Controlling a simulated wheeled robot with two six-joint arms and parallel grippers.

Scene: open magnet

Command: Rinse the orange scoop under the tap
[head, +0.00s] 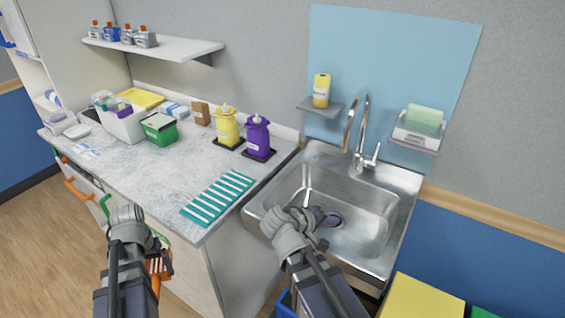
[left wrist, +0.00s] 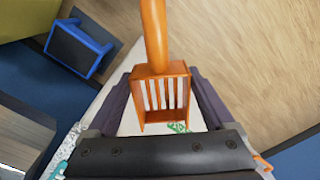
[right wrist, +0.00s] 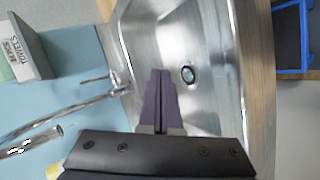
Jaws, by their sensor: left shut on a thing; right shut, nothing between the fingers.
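The orange scoop (head: 160,265) is at the lower left in the head view, partly hidden by my left arm. In the left wrist view its slotted basket (left wrist: 178,82) sits between the fingers of my left gripper (left wrist: 163,95), which is shut on it. Its handle points away from the gripper. My right gripper (head: 318,218) is shut and empty over the steel sink (head: 365,210); in the right wrist view its fingertips (right wrist: 160,73) show above the basin near the drain. The tap (head: 362,125) stands behind the basin with its lever (head: 373,157) at the right. I see no water running.
A counter (head: 190,165) left of the sink holds a green-striped mat (head: 218,197), yellow (head: 227,127) and purple (head: 259,138) bottles and several containers. A towel box (head: 415,130) sits on a wall shelf right of the tap. A blue stool (left wrist: 78,48) stands on the floor.

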